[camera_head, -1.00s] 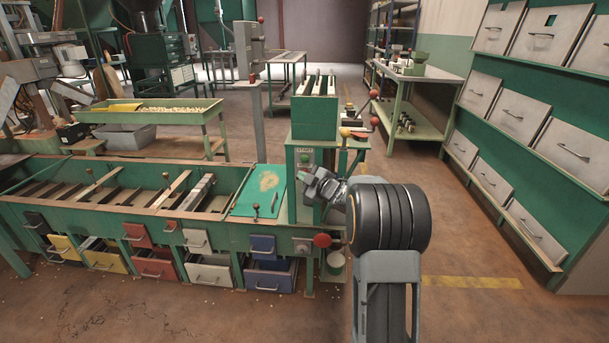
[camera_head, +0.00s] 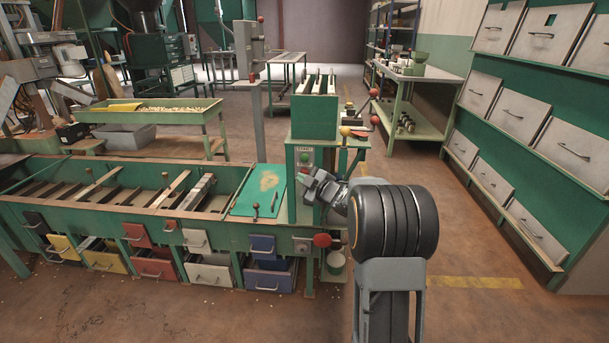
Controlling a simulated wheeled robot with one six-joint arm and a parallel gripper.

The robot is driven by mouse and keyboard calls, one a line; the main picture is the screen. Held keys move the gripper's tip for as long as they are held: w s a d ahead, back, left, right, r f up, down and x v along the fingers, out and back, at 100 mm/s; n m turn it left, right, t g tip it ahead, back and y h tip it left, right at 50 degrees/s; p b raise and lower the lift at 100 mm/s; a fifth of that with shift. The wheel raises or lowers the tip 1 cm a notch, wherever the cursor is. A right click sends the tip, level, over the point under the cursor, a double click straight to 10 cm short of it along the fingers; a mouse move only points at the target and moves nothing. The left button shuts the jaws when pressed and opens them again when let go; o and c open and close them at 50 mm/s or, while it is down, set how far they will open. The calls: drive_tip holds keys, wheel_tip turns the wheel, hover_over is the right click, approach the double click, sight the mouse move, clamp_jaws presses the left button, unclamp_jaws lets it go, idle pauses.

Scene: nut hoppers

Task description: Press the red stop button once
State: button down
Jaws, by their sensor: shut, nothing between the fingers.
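A grey control plate with a START label stands on the green post of the machine. It carries a green button (camera_head: 304,157). Just below it a small red button (camera_head: 304,170) shows partly, close to my gripper's tip. My gripper (camera_head: 306,184) is shut and empty in front of the lower part of this plate. I cannot tell whether it touches the plate or the button. My wrist and forearm hide part of the machine to the right.
A large red round knob (camera_head: 322,240) sits lower on the machine's front, below my gripper. Coloured drawers (camera_head: 267,277) line the front at left. Red ball-topped levers (camera_head: 374,119) stand above my arm. The floor (camera_head: 470,240) at right is clear.

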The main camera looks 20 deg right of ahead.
drive_tip(key=shift+s+a+b, duration=0.2)
drive_tip(key=shift+s+a, duration=0.2)
drive_tip(key=shift+s, duration=0.3)
drive_tip(key=shift+s+a+b, duration=0.25)
drive_tip(key=shift+s+a, duration=0.2)
drive_tip(key=shift+s, duration=0.3)
drive_tip(key=shift+s+a+b, duration=0.2)
drive_tip(key=shift+s+a, duration=0.2)
drive_tip(key=shift+s, duration=0.3)
drive_tip(key=s+a+r+m+g+h+p, duration=0.1)
drive_tip(key=s+r+m+g+h+p, duration=0.2)
drive_tip(key=r+p, duration=0.55)
drive_tip(key=s+a+r+m+g+h+p, duration=0.1)
drive_tip(key=s+r+m+h+p, duration=0.35)
drive_tip(key=r+p, duration=0.4)
drive_tip(key=s+a+r+m+g+y+p, duration=0.1)
drive_tip(key=s+a+r+g+p, duration=0.2)
drive_tip(key=s+p, duration=0.2)
drive_tip(key=s+a+r+m+g+y+p, duration=0.1)
drive_tip(key=s+a+r+m+g+p, duration=0.1)
drive_tip(key=s+p, duration=0.4)
drive_tip(key=s+a+r+m+g+y+p, duration=0.1)
drive_tip(key=s+a+r+g+p, duration=0.3)
drive_tip(key=s, duration=0.5)
drive_tip(key=shift+s+a+r+m+p, duration=0.3)
drive_tip(key=shift+r+m+p, duration=0.45)
drive_tip(key=shift+p, duration=0.3)
